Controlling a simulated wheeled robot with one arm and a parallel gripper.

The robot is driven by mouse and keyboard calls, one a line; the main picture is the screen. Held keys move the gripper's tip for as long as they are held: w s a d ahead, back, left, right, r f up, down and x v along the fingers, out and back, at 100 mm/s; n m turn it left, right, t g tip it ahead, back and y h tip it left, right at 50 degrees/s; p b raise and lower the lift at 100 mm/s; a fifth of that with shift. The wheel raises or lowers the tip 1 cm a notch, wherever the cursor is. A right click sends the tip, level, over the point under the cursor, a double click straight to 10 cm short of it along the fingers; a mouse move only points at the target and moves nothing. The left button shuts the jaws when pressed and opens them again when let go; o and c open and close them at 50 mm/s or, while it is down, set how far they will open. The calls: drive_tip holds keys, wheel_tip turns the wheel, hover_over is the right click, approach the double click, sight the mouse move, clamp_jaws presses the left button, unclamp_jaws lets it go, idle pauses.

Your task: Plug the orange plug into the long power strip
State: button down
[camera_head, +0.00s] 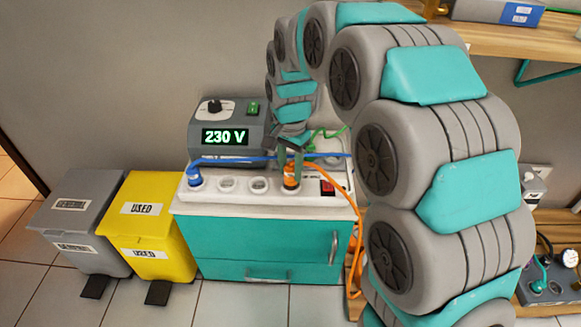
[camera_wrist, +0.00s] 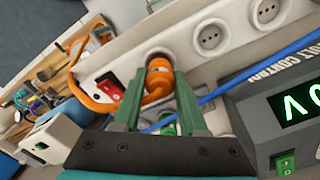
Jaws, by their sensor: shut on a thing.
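The long white power strip (camera_head: 243,201) lies along the front of the teal cabinet's top. A blue plug (camera_head: 194,177) sits in its leftmost socket, and two sockets in the middle are empty. The orange plug (camera_head: 291,179) is upright at the rightmost socket, next to the red switch (camera_head: 327,187). My gripper (camera_head: 290,158) is above it, shut on it. In the wrist view the orange plug (camera_wrist: 158,78) is between my fingers (camera_wrist: 158,100), its far end at the socket's round recess. I cannot tell how deep it sits.
A voltage box (camera_head: 225,130) reading 230 V stands behind the strip. A blue cable (camera_head: 240,160) crosses behind the sockets. The orange cable (camera_head: 357,240) hangs down the cabinet's right side. Grey (camera_head: 85,205) and yellow (camera_head: 150,215) bins stand left. A wooden shelf (camera_head: 500,40) is upper right.

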drive_tip(key=shift+f, duration=0.9)
drive_tip(key=shift+c, duration=1.8)
unclamp_jaws()
drive_tip(key=shift+r, duration=0.1)
